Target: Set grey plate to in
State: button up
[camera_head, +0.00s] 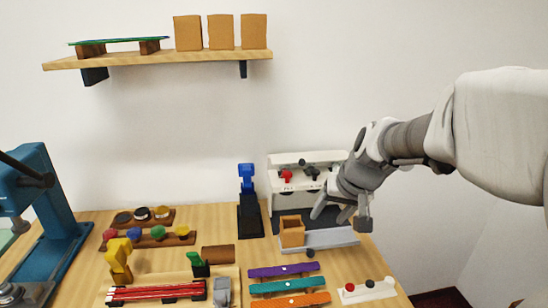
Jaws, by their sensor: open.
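A light grey plate (328,239) lies low in front of the white machine (307,160) on the wooden counter, sticking out toward the front. No object shows between the fingers. I cannot tell whether a finger touches the plate. My gripper and arm hide part of the machine's right side.
A red knob (287,175) and dark knobs are on the machine's front. A blue device (247,185) stands to its left. Purple (283,270), teal and orange bars and a white button strip (367,290) lie in front. A teal press (45,220) stands far left.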

jog(key=f, duration=0.2)
jog(key=b, duration=0.4)
send_near(312, 252)
jog(key=shift+g, duration=0.3)
jog(key=x, duration=0.9)
jog(key=shift+w, duration=0.25)
grip_shut()
dwell(0.5)
